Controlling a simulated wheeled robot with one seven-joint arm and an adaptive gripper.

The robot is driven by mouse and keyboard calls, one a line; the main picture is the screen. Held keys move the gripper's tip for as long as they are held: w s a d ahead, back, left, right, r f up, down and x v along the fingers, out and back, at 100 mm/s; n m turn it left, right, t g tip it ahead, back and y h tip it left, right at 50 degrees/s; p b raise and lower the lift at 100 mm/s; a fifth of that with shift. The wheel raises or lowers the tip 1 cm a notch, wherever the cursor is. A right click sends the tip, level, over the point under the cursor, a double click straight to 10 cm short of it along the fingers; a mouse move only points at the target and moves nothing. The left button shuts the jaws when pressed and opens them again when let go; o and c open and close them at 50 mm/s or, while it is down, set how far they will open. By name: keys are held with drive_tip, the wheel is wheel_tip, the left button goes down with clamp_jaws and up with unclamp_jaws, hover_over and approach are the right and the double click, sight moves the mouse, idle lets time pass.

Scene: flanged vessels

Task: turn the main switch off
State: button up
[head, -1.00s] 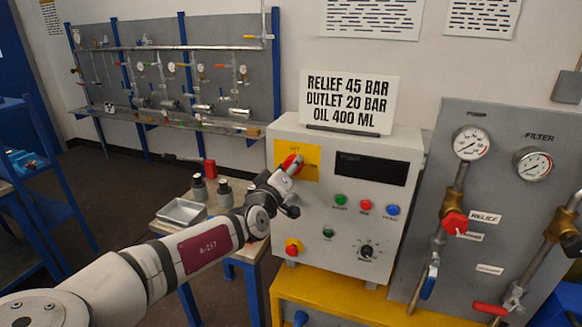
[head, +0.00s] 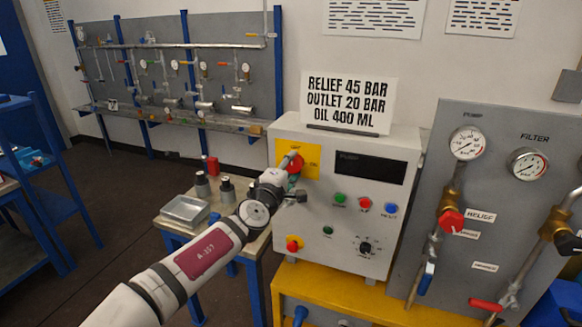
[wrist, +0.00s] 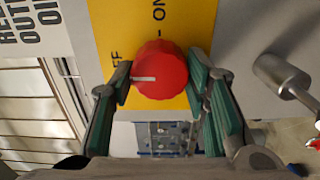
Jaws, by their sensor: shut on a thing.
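The main switch is a red round knob (wrist: 160,72) on a yellow plate (wrist: 187,20) with ON and partly hidden OFF lettering. Its white pointer line points left in the wrist view, toward the OFF lettering side. In the head view the knob (head: 296,165) sits at the upper left of the grey control box (head: 330,255), partly covered by my gripper. My gripper (wrist: 158,86) is shut on the knob, one green-padded finger on each side.
Green, red and blue buttons (head: 365,204), a dark display (head: 370,168) and a black selector (head: 366,248) are on the same box. A red emergency button (head: 293,244) is below the switch. A gauge panel (head: 500,120) stands right. A metal cylinder (wrist: 283,76) juts out near the right finger.

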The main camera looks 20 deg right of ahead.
idle(0.5)
drive_tip(key=o, duration=1.2)
drive_tip(key=shift+c, duration=0.2)
drive_tip(key=v, duration=1.2)
drive_tip(key=shift+f, duration=0.1)
